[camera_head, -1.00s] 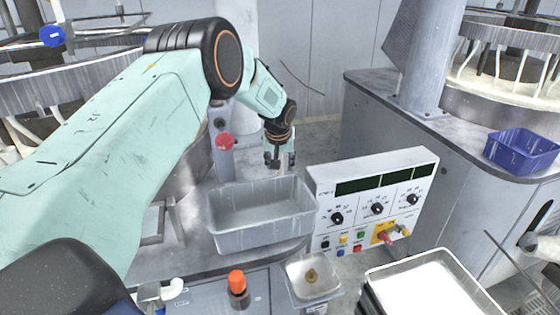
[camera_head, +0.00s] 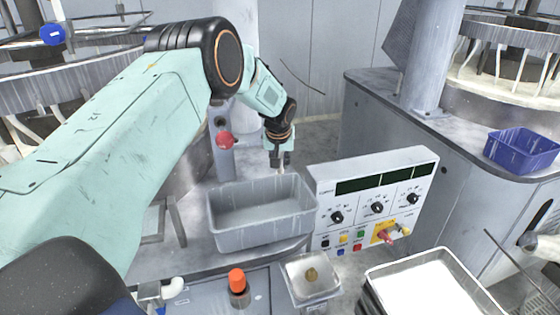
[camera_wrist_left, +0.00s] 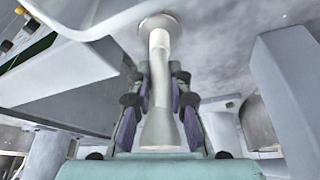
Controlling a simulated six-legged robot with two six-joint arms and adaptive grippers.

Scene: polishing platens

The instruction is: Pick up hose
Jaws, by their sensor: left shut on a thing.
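The hose (camera_wrist_left: 159,75) is a short, pale tube in the left wrist view, with a flared near end and its far end at a round metal fitting (camera_wrist_left: 158,22). My left gripper (camera_head: 280,160) is behind the grey bin in the head view. Its dark padded fingers (camera_wrist_left: 160,100) are shut on the hose, one on each side. In the head view, the hose is mostly hidden by the fingers. Whether the hose is still joined to the fitting I cannot tell.
A grey bin (camera_head: 262,233) stands just in front of my left gripper. A control panel (camera_head: 330,205) with knobs is to its right, and a red button (camera_head: 225,141) to its left. An orange-capped bottle (camera_head: 237,281), a metal tray (camera_head: 376,272) and a blue basket (camera_head: 507,155) stand around.

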